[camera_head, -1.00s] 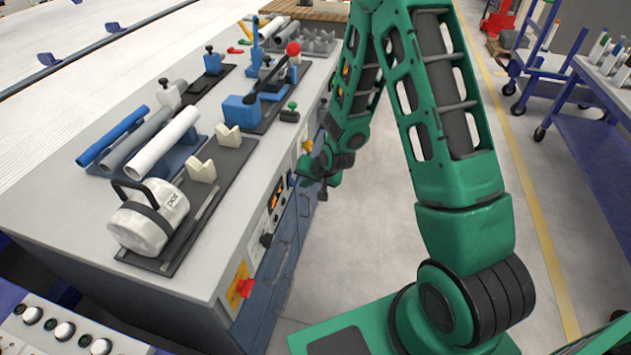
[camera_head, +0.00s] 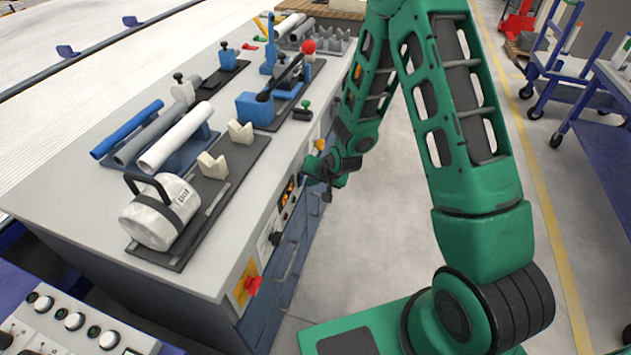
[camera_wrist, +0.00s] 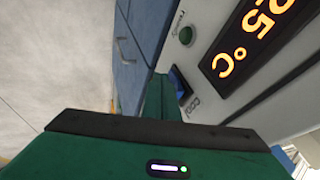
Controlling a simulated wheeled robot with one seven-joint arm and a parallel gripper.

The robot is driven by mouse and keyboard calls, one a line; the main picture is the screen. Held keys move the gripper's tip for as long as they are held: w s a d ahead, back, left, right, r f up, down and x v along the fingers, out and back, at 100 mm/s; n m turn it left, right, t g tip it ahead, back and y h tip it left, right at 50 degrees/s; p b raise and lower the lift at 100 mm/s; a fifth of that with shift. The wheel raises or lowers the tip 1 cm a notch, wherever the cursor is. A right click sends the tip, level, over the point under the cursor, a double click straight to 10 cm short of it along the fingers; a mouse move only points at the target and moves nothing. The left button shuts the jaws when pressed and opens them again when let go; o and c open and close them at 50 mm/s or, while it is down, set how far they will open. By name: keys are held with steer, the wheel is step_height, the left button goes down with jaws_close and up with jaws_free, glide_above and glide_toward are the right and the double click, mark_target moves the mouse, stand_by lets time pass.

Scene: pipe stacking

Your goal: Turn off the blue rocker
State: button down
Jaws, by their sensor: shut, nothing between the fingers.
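The blue rocker (camera_wrist: 180,84) is a small dark-blue switch on the light panel of the bench, beside the orange-lit temperature display (camera_wrist: 243,45). My gripper (camera_wrist: 160,84) is shut and empty, its green fingers pointing at the panel. In the wrist view the fingertips overlap the rocker's edge and hide part of it. I cannot tell whether they touch it or which way it is tipped. In the head view my gripper (camera_head: 311,168) is at the bench's front face, close to the display (camera_head: 287,191). The rocker cannot be made out there.
A red knob (camera_head: 252,285) on a yellow plate sticks out farther along the front. Pipes, clamps and a white canister (camera_head: 150,218) are on the bench top.

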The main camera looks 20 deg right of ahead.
steer(key=shift+r, duration=0.75)
steer(key=s+d+r, duration=0.5)
steer(key=s+d, duration=0.2)
steer(key=s, duration=0.2)
stand_by(0.4)
steer(key=shift+d+r, duration=0.1)
